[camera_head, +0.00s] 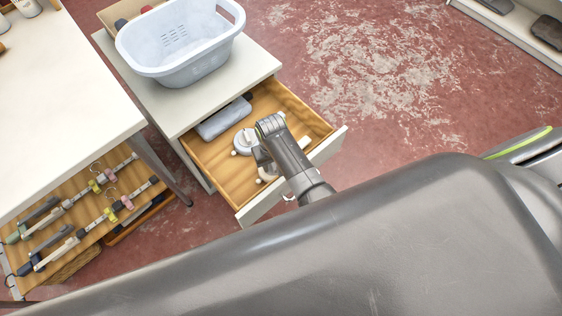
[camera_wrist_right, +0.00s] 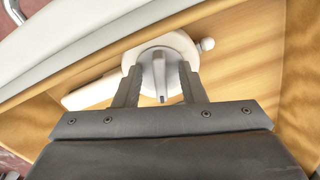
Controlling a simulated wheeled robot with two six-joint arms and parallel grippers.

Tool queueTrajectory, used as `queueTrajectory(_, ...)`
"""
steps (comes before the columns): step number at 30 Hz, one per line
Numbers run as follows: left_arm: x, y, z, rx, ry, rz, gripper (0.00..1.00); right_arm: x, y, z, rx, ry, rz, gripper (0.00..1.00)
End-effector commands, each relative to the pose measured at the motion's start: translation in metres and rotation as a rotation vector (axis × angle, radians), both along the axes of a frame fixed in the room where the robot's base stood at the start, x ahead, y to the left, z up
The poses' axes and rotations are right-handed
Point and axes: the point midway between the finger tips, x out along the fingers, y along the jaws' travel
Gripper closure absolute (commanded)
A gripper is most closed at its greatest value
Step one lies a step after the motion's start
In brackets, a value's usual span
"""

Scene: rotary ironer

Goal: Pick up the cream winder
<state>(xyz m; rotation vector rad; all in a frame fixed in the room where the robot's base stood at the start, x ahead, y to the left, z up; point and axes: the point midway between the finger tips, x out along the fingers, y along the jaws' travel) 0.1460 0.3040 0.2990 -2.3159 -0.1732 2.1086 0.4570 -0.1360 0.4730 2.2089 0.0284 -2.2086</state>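The cream winder (camera_wrist_right: 160,45) lies in the open wooden drawer, near its front. In the right wrist view it is a round disc with a raised upright fin in the middle, a small knob at the right and a long pale part to the left. In the head view the winder (camera_head: 267,173) is mostly hidden under my right arm. My right gripper (camera_wrist_right: 159,85) is open over it, with one finger on each side of the fin; I cannot tell if they touch it. The right gripper (camera_head: 262,158) also shows from above. My left gripper is out of view.
A whiter round device (camera_head: 243,141) and a grey rolled item (camera_head: 223,118) lie farther back in the drawer (camera_head: 313,121). A pale blue basket (camera_head: 180,42) stands on the cabinet top. A white table (camera_head: 60,90) with hangers on a shelf below is at left.

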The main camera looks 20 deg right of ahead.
Motion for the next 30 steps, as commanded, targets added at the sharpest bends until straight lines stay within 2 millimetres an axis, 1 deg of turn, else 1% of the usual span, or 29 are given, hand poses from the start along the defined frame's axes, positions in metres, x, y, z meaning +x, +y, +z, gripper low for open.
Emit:
queueTrajectory(1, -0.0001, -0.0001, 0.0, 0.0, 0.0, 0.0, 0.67, -0.0001, 0.0001, 0.0, 0.0, 0.0, 0.0, 0.69)
queueTrajectory(8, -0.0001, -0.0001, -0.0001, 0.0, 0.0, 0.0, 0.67, -0.0001, 0.0001, -0.0001, 0.0, 0.0, 0.0, 0.99)
queueTrajectory(22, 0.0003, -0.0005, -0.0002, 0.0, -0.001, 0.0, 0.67, 0.0002, 0.0, 0.0006, 0.0, 0.0, 0.0, 1.0)
queueTrajectory(30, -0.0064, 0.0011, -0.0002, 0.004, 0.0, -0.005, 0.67, 0.0003, 0.0, 0.0086, 0.0, 0.0, 0.0, 1.0)
